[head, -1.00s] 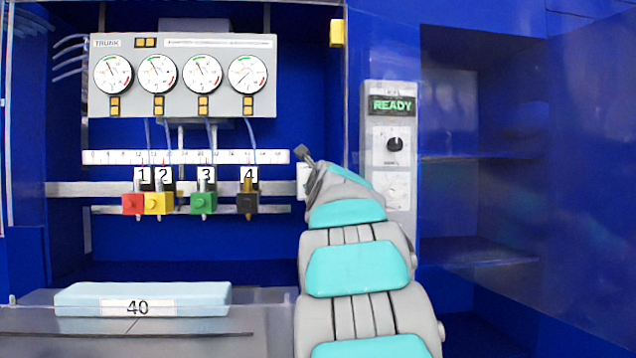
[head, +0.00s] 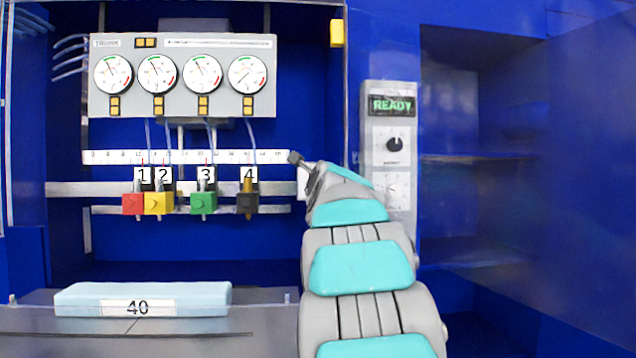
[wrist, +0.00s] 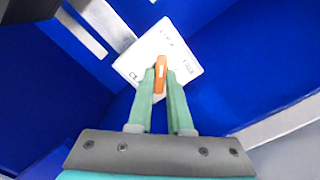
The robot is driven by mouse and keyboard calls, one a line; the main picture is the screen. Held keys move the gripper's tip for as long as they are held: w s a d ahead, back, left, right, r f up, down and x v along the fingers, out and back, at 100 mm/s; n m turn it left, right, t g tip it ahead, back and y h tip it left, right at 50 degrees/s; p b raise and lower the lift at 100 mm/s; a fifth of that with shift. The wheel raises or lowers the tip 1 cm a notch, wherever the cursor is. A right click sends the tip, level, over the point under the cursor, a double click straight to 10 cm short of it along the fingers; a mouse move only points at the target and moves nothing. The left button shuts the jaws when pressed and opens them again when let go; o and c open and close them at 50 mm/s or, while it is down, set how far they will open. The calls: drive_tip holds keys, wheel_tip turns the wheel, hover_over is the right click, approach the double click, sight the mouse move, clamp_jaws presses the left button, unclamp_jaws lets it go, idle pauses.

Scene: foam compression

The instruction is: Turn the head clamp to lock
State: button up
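The head clamp shows in the wrist view as a small white plate (wrist: 140,65) with an orange lever (wrist: 160,80). The plate looks turned in the picture and carries small labels, too blurred to read surely. My gripper (wrist: 161,75) has its two green fingers close together on either side of the lever. The lever fills the narrow gap between the fingertips. In the head view only my arm and the dark end near the scale show. The fingers, the lever and most of the clamp plate are hidden there.
A panel with several gauges (head: 180,85) hangs at the back. Coloured valve blocks, including a green one (head: 203,203), sit under the white scale (head: 110,157). A control box reading READY (head: 392,105) stands behind my arm. A foam block marked 40 (head: 200,295) lies front left.

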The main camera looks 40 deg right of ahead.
drive_tip(key=o, duration=0.4)
drive_tip(key=v, duration=0.7)
drive_tip(key=shift+s+a+b, duration=0.2)
drive_tip(key=shift+s+b, duration=0.15)
drive_tip(key=shift+b, duration=0.05)
idle(0.5)
